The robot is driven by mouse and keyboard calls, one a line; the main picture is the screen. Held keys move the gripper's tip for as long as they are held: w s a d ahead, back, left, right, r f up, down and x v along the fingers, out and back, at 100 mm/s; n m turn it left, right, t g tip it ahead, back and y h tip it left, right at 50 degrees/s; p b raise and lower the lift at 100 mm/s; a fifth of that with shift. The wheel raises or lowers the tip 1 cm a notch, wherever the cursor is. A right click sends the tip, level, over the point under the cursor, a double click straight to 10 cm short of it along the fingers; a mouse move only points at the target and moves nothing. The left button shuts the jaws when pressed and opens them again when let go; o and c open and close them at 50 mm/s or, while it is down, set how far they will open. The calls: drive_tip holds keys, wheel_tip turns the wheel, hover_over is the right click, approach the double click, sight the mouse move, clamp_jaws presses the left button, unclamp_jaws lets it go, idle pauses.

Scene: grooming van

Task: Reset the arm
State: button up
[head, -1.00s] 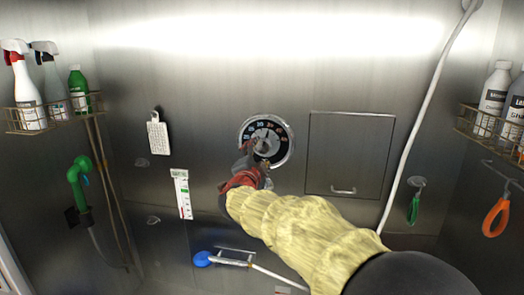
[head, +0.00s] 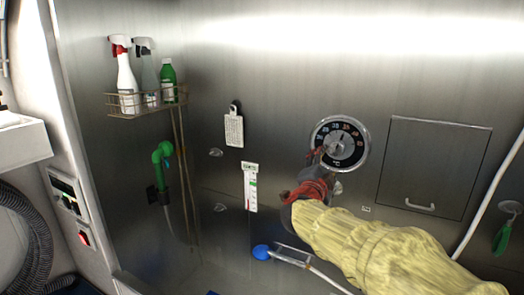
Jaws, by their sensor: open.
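My gripper (head: 328,170) is at the end of my yellow-sleeved arm, in front of the steel back wall in the head view. It is open, and I see nothing between its fingers. It is just below and left of the round temperature dial (head: 340,144), which has a black face and a chrome rim. A fingertip overlaps the dial's lower left edge in the picture; I cannot tell whether it touches. My wrist hides a patch of wall below the dial.
A square hatch (head: 433,165) is right of the dial. A white tag (head: 234,130), a thermometer strip (head: 250,187) and a green sprayer (head: 162,165) are to the left. A wire rack (head: 125,108) holds bottles. A blue-headed tool (head: 262,252) is low on the wall. A white hose (head: 490,190) runs at right.

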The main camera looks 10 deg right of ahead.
drive_tip(key=a+f+n+g+y, duration=0.1)
drive_tip(key=a+f+n+y, duration=0.7)
drive_tip(key=a+f, duration=0.3)
drive_tip(key=s+a+f+n+g+y, duration=0.35)
drive_tip(key=s+a, duration=0.25)
drive_tip(key=s, duration=0.2)
drive_tip(key=s+d+f+n+g+b, duration=0.1)
drive_tip(key=s+f+n+g, duration=0.3)
drive_tip(key=s, duration=0.6)
drive_tip(key=s+d+f+n+g+b, duration=0.15)
drive_tip(key=s+f, duration=0.35)
drive_tip(key=s, duration=0.5)
drive_tip(key=s+d+h, duration=0.1)
drive_tip(key=s+d, duration=0.1)
drive_tip(key=s, duration=0.4)
drive_tip(key=s+d+n+h, duration=0.1)
drive_tip(key=s+d, duration=0.2)
drive_tip(key=s, duration=0.3)
drive_tip(key=shift+s+d+f+b, duration=0.2)
drive_tip(key=shift+d+b, duration=0.1)
drive_tip(key=shift+b, duration=0.15)
